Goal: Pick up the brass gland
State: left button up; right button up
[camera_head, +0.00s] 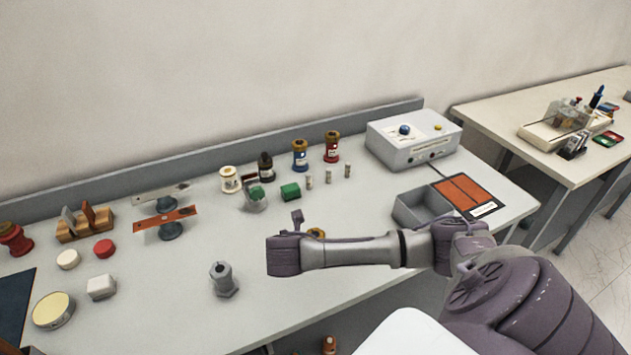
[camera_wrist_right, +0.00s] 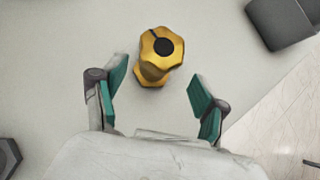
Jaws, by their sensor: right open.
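The brass gland (camera_wrist_right: 160,52) stands on the table in the right wrist view, a gold part with hexagonal flanges and a dark round hole on top. It lies just beyond and between the fingertips of my right gripper (camera_wrist_right: 157,88), which is open with nothing between its teal pads. In the head view only a small piece of the gland (camera_head: 316,232) shows above my right arm, which hides the rest. My left gripper is not in view.
A grey hexagonal fitting (camera_head: 223,280) stands to the left of my right arm. A grey open bin (camera_head: 408,217) is to the right, with a grey instrument box (camera_head: 414,140) behind. Several bushings and small parts line the back. The table around the gland is clear.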

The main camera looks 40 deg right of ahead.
jog(key=shift+w+d+f, duration=0.2)
jog(key=shift+d+f, duration=0.1)
jog(key=shift+p+x, duration=0.85)
jog(key=shift+x, duration=1.5)
jog(key=shift+w+a, duration=0.15)
jog(key=shift+a, duration=0.05)
grip_shut()
jog(key=shift+r, duration=0.1)
